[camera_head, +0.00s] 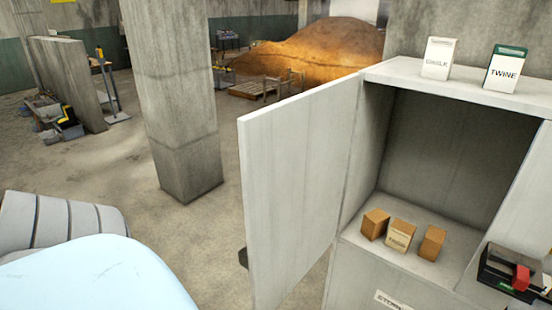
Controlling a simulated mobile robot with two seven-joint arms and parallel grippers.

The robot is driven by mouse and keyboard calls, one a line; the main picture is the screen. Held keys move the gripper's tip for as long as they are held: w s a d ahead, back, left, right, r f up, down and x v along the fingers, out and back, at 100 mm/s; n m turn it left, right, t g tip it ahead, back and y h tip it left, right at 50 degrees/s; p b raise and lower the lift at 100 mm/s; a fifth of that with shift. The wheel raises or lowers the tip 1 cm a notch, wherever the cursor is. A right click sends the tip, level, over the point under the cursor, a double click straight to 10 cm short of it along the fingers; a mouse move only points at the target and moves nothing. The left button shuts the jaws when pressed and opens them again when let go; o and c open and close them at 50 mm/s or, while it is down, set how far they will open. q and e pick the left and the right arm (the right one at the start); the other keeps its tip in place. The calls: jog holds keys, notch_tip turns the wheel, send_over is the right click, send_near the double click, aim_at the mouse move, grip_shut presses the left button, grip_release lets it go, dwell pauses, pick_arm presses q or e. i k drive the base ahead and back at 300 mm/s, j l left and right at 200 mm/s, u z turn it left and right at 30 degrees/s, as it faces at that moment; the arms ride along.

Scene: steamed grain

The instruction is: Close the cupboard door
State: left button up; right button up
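The white-grey cupboard (453,150) stands at the right with its compartment exposed. Its door (300,180) is hinged on the left side of the opening and stands wide open, swung out toward the front left. A small dark piece (243,258), perhaps the handle, shows at the door's free edge. Three small brown boxes, with the middle one (400,234) labelled, sit on the compartment floor, clear of the door.
Two cartons, marked chalk (438,58) and twine (506,68), stand on the cupboard top. A dark object with a red part (515,272) lies at the lower right. A concrete pillar (172,90) stands behind left. The floor left of the door is open.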

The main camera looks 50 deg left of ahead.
aim_at(294, 151)
jog(key=k+j, duration=0.1)
jog(key=j, duration=0.45)
jog(key=k+j, duration=0.1)
jog(key=j, duration=0.4)
jog(key=i+j, duration=0.1)
jog(key=j, duration=0.6)
jog(key=i+j, duration=0.15)
jog(key=j, duration=0.25)
